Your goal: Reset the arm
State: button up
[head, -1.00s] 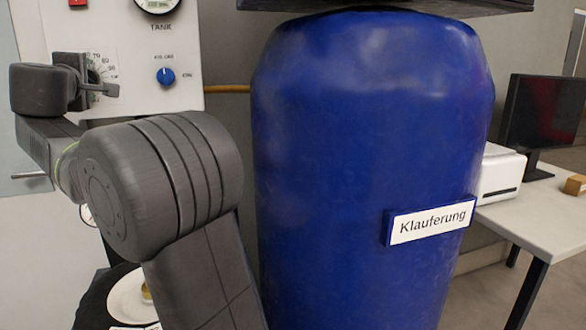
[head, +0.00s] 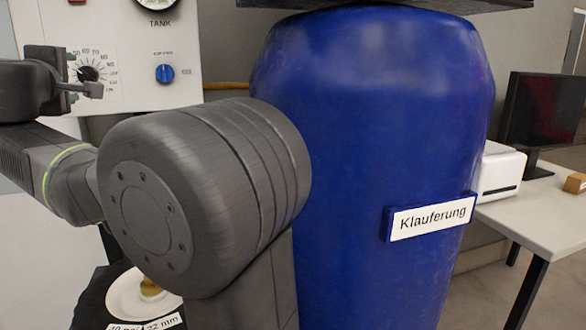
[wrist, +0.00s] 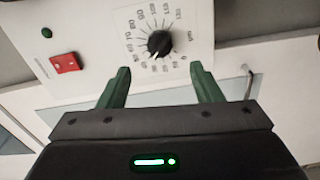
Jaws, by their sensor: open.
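My gripper (head: 83,77) is at the upper left in the head view, in front of the white control panel (head: 125,88). In the wrist view my gripper (wrist: 160,70) has its two green fingers spread apart with nothing between them. The black dial knob (wrist: 160,43) with its number scale lies beyond the fingertips, apart from them. In the head view the dial knob (head: 88,74) is partly behind the gripper. My arm's large grey joint fills the lower middle-left of the head view.
A blue barrel (head: 375,150) labelled "Klauferung" stands right of my arm. The panel has a blue knob (head: 165,73) and a red switch (wrist: 66,62). A white plate (head: 125,300) sits low left. A desk (head: 535,225) with a monitor (head: 545,115) stands right.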

aim_at(84, 73)
jog(key=v, duration=0.4)
jog(key=p+x, duration=0.1)
jog(key=x, duration=1.2)
jog(key=shift+w, duration=0.3)
jog(key=shift+r+n+p, duration=0.2)
jog(key=shift+n+p, duration=0.3)
jog(key=shift+p, duration=0.25)
jog(key=shift+s+d+r+n+p, duration=0.1)
jog(key=shift+s+n+p, duration=0.15)
jog(key=shift+n+p, duration=0.6)
jog(key=shift+w+n+p, duration=0.1)
jog(key=shift+n+p, duration=0.65)
jog(key=shift+p, duration=0.1)
jog(key=n+p, duration=0.5)
jog(key=p, duration=0.2)
jog(key=n+p, duration=0.3)
jog(key=p, duration=0.2)
jog(key=shift+n, duration=0.3)
jog(key=n+p, duration=0.3)
jog(key=p, duration=0.4)
jog(key=shift+n+p, duration=0.8)
jog(key=shift+p, duration=0.25)
